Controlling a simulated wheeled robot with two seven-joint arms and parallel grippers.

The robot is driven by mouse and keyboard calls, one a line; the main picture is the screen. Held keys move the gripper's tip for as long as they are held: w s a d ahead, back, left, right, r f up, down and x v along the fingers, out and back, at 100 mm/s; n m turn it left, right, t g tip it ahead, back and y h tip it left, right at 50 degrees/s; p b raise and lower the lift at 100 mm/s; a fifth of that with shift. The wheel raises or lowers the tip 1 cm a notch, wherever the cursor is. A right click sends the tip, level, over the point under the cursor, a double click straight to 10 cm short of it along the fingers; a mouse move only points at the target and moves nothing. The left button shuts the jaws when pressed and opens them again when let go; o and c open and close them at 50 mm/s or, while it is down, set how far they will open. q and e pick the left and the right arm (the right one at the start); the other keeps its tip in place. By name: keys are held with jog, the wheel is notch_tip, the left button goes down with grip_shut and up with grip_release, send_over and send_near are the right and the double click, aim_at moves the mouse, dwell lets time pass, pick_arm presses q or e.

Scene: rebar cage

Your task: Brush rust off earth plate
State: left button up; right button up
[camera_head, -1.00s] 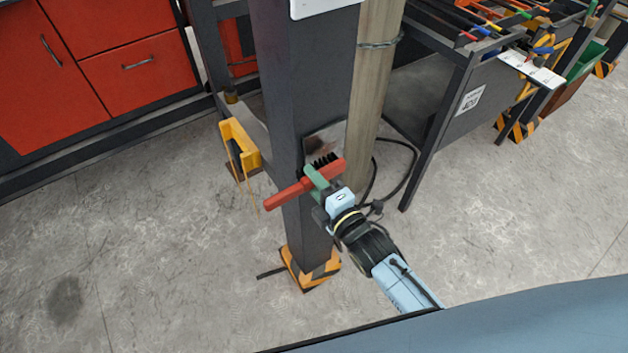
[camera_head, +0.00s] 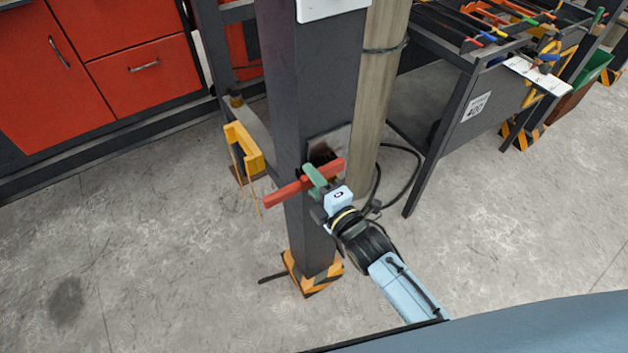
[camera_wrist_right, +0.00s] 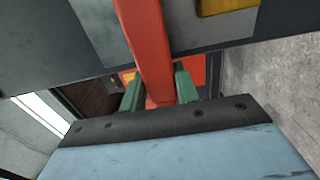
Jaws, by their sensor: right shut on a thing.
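The earth plate (camera_head: 341,139) is a small grey metal plate on the side of the dark post (camera_head: 308,105), with a dark rust-brown patch on it. My right gripper (camera_head: 315,180) is shut on the red handle of the brush (camera_head: 285,191), just in front of the plate. The brush's dark bristles face the plate at the rusty patch; whether they touch it I cannot tell. In the right wrist view the red brush (camera_wrist_right: 148,50) runs between the green fingers. My left gripper is not in view.
A yellow bracket (camera_head: 241,150) sticks out left of the post. A wooden pole (camera_head: 375,100) stands right behind it, with a black cable (camera_head: 412,160) on the floor. A rack (camera_head: 470,75) with tools stands right. Open concrete floor lies in front.

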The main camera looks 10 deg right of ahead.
aim_at(328, 174)
jog(key=shift+w+d+p, duration=0.15)
jog(key=shift+w+d, duration=0.15)
jog(key=shift+d, duration=0.65)
jog(key=shift+w+d+p, duration=0.15)
jog(key=shift+w+d, duration=0.15)
jog(key=shift+d, duration=0.65)
jog(key=shift+w+d, duration=0.35)
jog(key=shift+d, duration=0.45)
jog(key=shift+w+d, duration=0.35)
jog(key=shift+d, duration=0.4)
jog(key=shift+w+d+r, duration=0.1)
jog(key=shift+d, duration=0.2)
jog(key=shift+s+a+r, duration=0.1)
jog(key=shift+s+a, duration=0.1)
jog(key=shift+a, duration=0.5)
jog(key=shift+s+a+f, duration=0.1)
jog(key=shift+s+a, duration=0.15)
jog(key=shift+a, duration=0.45)
jog(key=shift+s+a+r, duration=0.1)
jog(key=shift+s+a, duration=0.1)
jog(key=shift+a, duration=0.5)
jog(key=shift+s+a+p, duration=0.2)
jog(key=shift+s+a, duration=0.15)
jog(key=shift+a, duration=0.55)
jog(key=shift+s+a+p, duration=0.2)
jog(key=shift+s+a, duration=0.15)
jog(key=shift+a, duration=0.55)
